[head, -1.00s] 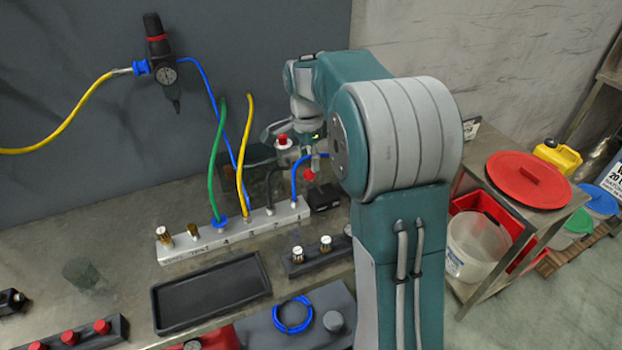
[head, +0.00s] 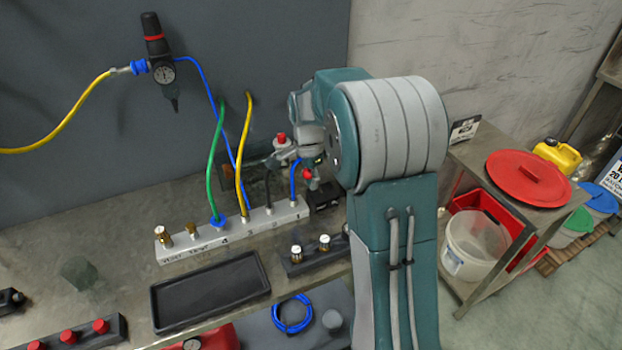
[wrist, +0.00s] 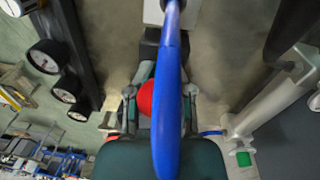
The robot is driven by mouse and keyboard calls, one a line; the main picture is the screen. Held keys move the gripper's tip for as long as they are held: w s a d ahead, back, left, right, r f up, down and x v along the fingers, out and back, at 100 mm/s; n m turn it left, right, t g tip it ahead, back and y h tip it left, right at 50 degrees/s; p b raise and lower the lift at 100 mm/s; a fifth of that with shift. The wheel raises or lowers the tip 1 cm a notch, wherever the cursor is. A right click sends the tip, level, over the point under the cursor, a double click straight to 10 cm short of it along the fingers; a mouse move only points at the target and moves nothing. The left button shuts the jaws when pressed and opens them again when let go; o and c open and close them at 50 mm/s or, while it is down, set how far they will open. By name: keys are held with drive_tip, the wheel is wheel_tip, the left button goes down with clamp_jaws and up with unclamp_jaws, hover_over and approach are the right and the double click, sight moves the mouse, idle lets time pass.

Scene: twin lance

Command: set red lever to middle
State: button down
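The red lever's round knob (head: 307,174) shows beside the black block at the right end of the grey manifold, close under my gripper (head: 313,181). In the wrist view, the red knob (wrist: 146,97) sits between my gripper's two fingers (wrist: 160,98), nearer the left one. The fingers stand apart and look open; I cannot tell whether one touches the knob. A blue hose (wrist: 167,60) crosses in front and hides part of the knob and the gap. The lever's stem and its exact position are hidden.
The manifold (head: 180,250) carries green, yellow, black and blue hoses; the blue one (head: 294,182) rises close to my gripper. A red-topped part (head: 281,138) is just left of my wrist. A black tray (head: 210,290) lies in front. A side table (head: 480,160) stands right.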

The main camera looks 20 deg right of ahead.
drive_tip(key=shift+w+d+r, duration=0.15)
drive_tip(key=shift+d+r+y, duration=0.25)
drive_tip(key=shift+d+y, duration=0.45)
drive_tip(key=shift+y, duration=0.4)
drive_tip(key=shift+d+r+y, duration=0.15)
drive_tip(key=shift+d+y, duration=0.7)
drive_tip(key=shift+y, duration=0.55)
drive_tip(key=c, duration=0.7)
unclamp_jaws()
drive_tip(key=v, duration=1.1)
drive_tip(key=shift+w+d+r, duration=0.1)
drive_tip(key=shift+d+r, duration=0.1)
drive_tip(key=shift+r, duration=0.15)
